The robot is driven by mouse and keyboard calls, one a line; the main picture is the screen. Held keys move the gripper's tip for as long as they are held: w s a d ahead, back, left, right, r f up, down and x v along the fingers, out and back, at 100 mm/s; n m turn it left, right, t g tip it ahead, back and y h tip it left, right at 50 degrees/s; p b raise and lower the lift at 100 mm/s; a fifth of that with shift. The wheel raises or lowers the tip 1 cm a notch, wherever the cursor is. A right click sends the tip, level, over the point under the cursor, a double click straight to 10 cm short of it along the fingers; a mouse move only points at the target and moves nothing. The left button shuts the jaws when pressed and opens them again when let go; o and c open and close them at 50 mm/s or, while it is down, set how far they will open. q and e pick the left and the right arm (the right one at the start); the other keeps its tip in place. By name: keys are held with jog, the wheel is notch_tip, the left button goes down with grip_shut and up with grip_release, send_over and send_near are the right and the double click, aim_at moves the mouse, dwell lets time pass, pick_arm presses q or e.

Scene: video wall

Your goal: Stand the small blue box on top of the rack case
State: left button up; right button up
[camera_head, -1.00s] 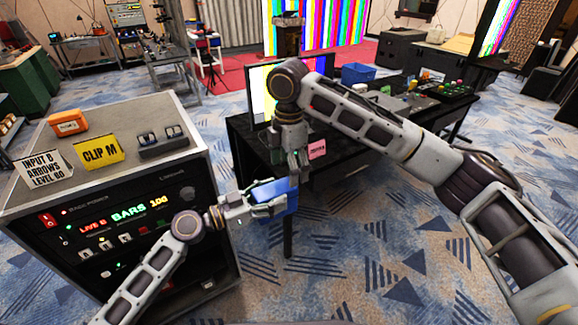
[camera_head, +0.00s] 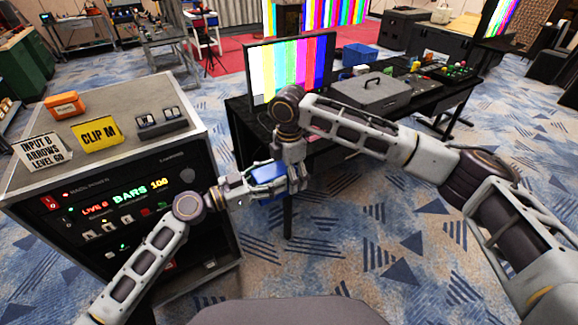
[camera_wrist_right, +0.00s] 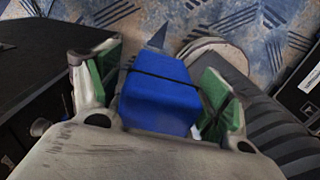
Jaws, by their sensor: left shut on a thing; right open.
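The small blue box (camera_head: 268,172) is in the air right of the rack case (camera_head: 132,103), below the level of its top. My left gripper (camera_head: 264,187) is shut on it; gripper and hands partly cover it in the head view. My right gripper (camera_head: 296,182) is at the box's right end. In the right wrist view the blue box (camera_wrist_right: 160,100), with a dark band around it, lies between the open green-padded fingers of my right gripper (camera_wrist_right: 162,82). Gaps show at both sides of the box there.
On the case top stand an orange box (camera_head: 64,106), a yellow CLIP M card (camera_head: 99,134), a white INPUT B card (camera_head: 42,152) and a dark twin-part device (camera_head: 160,124). Bare top remains behind and between them. A black desk (camera_head: 240,125) with a monitor (camera_head: 290,70) stands close behind my right arm.

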jog(key=shift+f, duration=0.95)
jog(key=c, duration=1)
pick_arm(q)
jog(key=o, duration=1.4)
pick_arm(e)
jog(key=shift+c, duration=0.2)
pick_arm(q)
jog(key=shift+o, duration=0.2)
jog(key=shift+a, duration=0.15)
jog(key=v, duration=1.1)
jog(key=shift+s+a, duration=0.2)
jog(key=shift+a, duration=0.1)
pick_arm(e)
jog(key=shift+c, duration=0.2)
